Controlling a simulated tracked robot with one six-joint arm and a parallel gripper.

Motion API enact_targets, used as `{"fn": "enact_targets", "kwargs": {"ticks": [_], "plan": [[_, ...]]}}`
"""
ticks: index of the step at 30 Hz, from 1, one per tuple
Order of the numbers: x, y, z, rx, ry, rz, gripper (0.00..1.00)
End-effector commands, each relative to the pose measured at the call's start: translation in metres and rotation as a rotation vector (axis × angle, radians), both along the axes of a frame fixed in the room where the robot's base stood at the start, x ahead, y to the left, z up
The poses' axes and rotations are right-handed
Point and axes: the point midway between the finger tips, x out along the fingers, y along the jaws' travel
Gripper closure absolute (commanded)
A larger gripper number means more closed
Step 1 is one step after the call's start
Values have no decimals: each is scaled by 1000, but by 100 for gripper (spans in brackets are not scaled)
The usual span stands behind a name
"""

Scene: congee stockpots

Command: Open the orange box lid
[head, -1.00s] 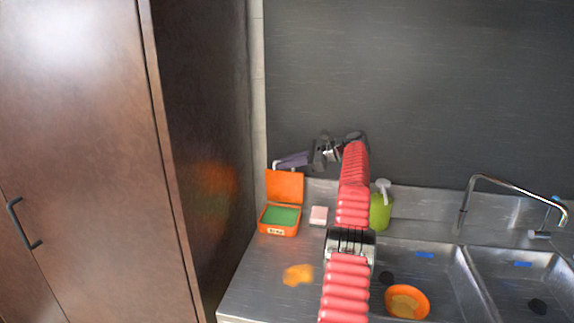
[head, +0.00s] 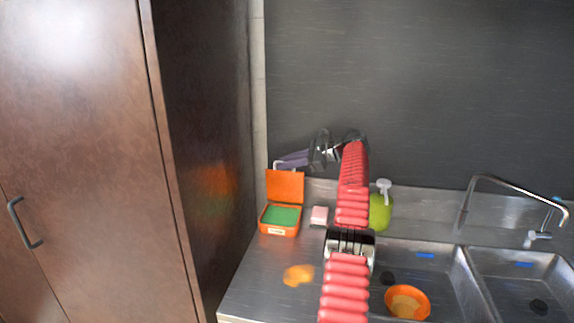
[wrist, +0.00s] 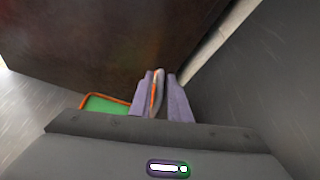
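The orange box (head: 280,231) stands on the steel counter with a green inside. Its orange lid (head: 285,186) is raised, standing nearly upright at the back of the box. A pale bar (head: 276,167) shows at the lid's top left. My gripper (head: 281,161), with purple fingers, is just above the lid's top edge. In the wrist view, the fingers (wrist: 162,92) stand apart on either side of a grey piece with an orange edge, with the box (wrist: 105,104) to their left. Contact is too small to tell.
A pink-white block (head: 319,215) lies right of the box. A green bottle (head: 381,212) stands behind my arm. Sinks with a faucet (head: 507,183) are at right, an orange bowl (head: 407,302) in one. A brown cabinet (head: 90,160) rises at left, a dark wall behind.

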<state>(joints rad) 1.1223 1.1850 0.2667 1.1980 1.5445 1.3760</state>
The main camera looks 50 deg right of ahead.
Motion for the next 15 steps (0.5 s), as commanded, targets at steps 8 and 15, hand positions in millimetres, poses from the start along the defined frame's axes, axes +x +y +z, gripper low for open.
{"fn": "enact_targets", "kwargs": {"ticks": [8,15], "plan": [[26,31,19,-82,32,40,100],[45,71,34,-210,105,89,100]]}}
